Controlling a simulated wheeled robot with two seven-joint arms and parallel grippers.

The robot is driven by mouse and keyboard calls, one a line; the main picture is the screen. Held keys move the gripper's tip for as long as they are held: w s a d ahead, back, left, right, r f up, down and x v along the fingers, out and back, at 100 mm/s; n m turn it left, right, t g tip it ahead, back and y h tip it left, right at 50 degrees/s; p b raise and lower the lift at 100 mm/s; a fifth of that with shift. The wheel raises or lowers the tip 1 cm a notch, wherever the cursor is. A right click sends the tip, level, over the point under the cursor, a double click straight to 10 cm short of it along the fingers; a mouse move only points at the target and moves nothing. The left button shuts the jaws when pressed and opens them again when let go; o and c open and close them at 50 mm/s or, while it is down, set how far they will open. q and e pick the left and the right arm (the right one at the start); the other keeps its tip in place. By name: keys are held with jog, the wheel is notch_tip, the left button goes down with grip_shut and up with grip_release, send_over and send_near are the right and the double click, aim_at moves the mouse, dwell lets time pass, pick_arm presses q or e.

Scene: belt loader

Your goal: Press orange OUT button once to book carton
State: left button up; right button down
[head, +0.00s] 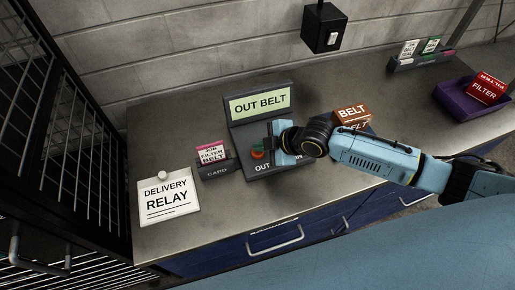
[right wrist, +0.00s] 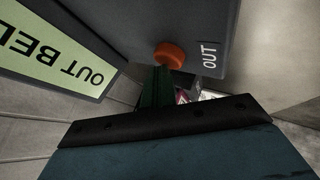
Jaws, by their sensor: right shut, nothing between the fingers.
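The dark OUT BELT console (head: 285,91) stands on the counter with a pale green sign (head: 260,104). The orange button (head: 257,154) is on its lower sloped face, just left of my right gripper (head: 270,151). In the right wrist view the orange button (right wrist: 170,54) sits beside the white OUT lettering. The dark fingers (right wrist: 157,88) of my right gripper are shut and empty, with their tips close to the button. I cannot tell whether they touch it. My left gripper is not in view. A brown BELT carton (head: 352,112) stands behind my right arm, partly hidden.
A card holder (head: 218,171) holding a JOB card (head: 211,153) and a DELIVERY RELAY sheet (head: 169,200) lie left of the console. A purple tray (head: 454,99) with a red FILTER box (head: 488,89) is at right. A black mesh cage (head: 85,150) borders the left.

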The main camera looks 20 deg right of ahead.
aim_at(261, 153)
jog(key=shift+r+p, duration=0.55)
jog(key=shift+r, duration=0.15)
notch_tip(261, 153, up, 5)
jog(key=p, duration=0.5)
dwell(0.5)
